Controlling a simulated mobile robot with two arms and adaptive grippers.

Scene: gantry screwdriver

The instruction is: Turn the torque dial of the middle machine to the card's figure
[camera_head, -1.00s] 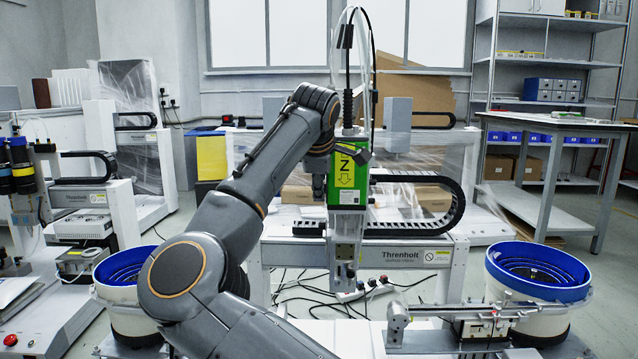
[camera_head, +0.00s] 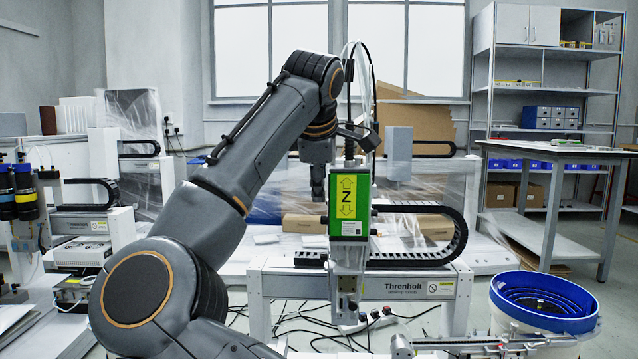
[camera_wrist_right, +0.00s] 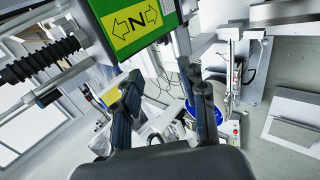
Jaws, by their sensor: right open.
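The middle machine, a gantry labelled Threnholt (camera_head: 405,287), stands straight ahead. Its upright head carries a green box (camera_head: 378,208) with a yellow Z label, which also shows large and sideways in the right wrist view (camera_wrist_right: 143,24). I cannot make out a torque dial or a figure card in either view. My right arm rises in front of the machine, its wrist above and left of the green box. My right gripper (camera_wrist_right: 165,105) is open and empty, its two fingers apart below the label in the wrist view. The head view does not show its fingertips clearly. My left gripper is not in view.
A blue-rimmed feeder bowl (camera_head: 592,318) stands at the right front, beside a metal rail (camera_head: 470,345). Black cables hang above the green box, and a black cable chain (camera_head: 455,235) curves right of it. Another machine with dark cylinders (camera_head: 24,200) stands at left.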

